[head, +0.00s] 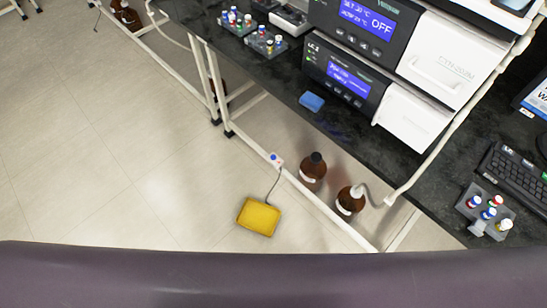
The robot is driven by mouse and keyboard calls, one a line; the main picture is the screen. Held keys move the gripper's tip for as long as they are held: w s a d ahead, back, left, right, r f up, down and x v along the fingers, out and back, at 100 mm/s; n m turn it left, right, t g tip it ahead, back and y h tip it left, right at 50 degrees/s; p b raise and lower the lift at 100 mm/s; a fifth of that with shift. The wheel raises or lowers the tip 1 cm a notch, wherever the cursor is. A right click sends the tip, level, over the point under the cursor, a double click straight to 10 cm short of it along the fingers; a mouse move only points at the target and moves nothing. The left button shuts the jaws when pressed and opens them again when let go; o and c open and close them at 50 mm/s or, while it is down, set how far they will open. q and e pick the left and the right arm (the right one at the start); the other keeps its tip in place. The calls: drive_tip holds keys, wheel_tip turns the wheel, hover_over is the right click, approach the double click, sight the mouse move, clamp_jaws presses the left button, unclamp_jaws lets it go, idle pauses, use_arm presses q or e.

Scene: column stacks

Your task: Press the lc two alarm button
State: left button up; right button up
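The unit labelled LC 2 (322,62) stands on the dark bench at the upper right. Its front has a lit blue screen (349,80) and a row of small round buttons (346,94) below it. I cannot tell which button is the alarm button; the markings are too small. Another unit (372,14) is stacked on top, with a screen reading OFF and its own row of buttons. Neither of my grippers is in view.
A blue block (312,102) lies before the LC 2 unit. Vial racks (265,43) and a keyboard (518,178) are on the dark bench (425,183). Two brown bottles (313,172) and a yellow box (259,217) are below. The floor at left is clear.

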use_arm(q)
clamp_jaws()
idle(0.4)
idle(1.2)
